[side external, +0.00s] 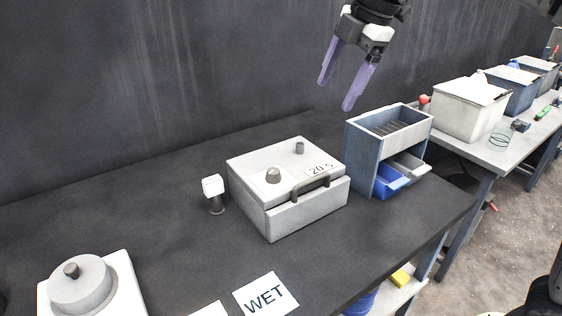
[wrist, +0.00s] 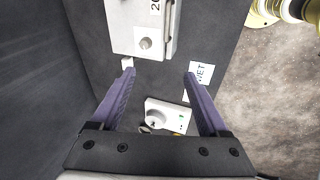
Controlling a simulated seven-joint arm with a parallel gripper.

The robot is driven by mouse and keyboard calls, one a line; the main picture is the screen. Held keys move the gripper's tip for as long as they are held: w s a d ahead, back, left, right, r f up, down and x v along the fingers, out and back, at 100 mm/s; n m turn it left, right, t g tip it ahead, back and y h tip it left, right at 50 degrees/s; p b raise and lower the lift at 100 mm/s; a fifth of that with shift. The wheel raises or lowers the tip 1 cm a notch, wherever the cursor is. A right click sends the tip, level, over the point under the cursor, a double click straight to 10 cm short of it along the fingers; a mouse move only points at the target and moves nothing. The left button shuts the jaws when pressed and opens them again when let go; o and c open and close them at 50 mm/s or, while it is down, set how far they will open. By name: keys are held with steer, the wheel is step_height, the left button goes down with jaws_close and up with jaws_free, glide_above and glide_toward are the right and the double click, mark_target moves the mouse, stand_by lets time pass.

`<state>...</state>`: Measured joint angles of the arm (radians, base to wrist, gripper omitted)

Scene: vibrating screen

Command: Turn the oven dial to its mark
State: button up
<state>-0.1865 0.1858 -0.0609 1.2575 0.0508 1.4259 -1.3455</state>
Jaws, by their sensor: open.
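A white box with a front handle and a "20 s" label, which looks like the oven (side external: 245,168), stands mid-table in the side view; its top shows in the wrist view (wrist: 121,30). A round grey knob, likely the dial (side external: 273,175), is on its top; it also shows in the wrist view (wrist: 145,43). I cannot make out a mark by it. My gripper (side external: 337,95) has purple fingers spread apart with nothing between them. It hangs well above the table, up and right of the box, touching nothing. Its fingers also show in the wrist view (wrist: 160,73).
A small white block on a dark post (side external: 213,187) stands left of the box. A blue-grey rack with trays (side external: 360,155) stands close on its right. A white device with a round lid (side external: 120,275) is at front left. A "WET" card (side external: 265,296) lies in front.

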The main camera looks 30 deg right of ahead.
steer(key=w+a+f+m+g+y, duration=0.1)
steer(key=w+a+f+m+y, duration=0.15)
steer(key=w+f, duration=0.45)
steer(key=m+g, duration=0.1)
glide_toward(274, 170)
steer(key=shift+y, duration=0.25)
steer(key=x, duration=0.9)
steer(key=shift+d+f, duration=0.2)
steer(key=shift+s, duration=0.1)
jaws_close()
